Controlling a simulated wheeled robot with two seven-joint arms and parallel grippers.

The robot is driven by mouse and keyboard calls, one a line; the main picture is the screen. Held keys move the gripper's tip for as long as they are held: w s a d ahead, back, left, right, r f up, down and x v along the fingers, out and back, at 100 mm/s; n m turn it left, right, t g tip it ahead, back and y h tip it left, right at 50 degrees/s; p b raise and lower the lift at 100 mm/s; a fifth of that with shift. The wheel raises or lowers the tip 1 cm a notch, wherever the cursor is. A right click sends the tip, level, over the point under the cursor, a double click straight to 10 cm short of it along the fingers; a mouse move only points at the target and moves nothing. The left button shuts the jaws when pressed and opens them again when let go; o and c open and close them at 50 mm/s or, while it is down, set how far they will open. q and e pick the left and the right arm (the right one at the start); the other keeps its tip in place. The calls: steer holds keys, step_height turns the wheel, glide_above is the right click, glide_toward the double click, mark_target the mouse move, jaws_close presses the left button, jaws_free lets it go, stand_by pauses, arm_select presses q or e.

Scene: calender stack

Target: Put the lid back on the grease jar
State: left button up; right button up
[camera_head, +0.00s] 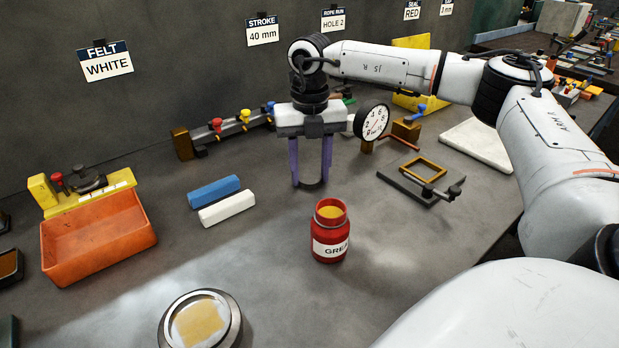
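The grease jar (331,248) is red with a white label reading "GREA" and stands upright on the grey bench. Its mouth is open and shows yellow grease. My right gripper (310,181) points down behind the jar and slightly to its left, with its purple fingers apart. A dark, round-edged thing (312,185), perhaps the lid, sits between the fingertips and about fills the gap. I cannot tell whether the fingers grip it or whether it rests on the bench. My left gripper is not in view.
A round metal dish (237,322) stands front left of the jar. Blue (213,191) and white (227,209) blocks and an orange bin (72,268) lie left. A dial gauge (371,122) is close right of the gripper; a framed fixture (400,181) stands further right.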

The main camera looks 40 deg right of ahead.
mark_target(310, 178)
steer(key=shift+c, duration=1.2)
steer(key=shift+r, duration=0.1)
step_height(310, 178, up, 10)
steer(key=shift+p, duration=0.3)
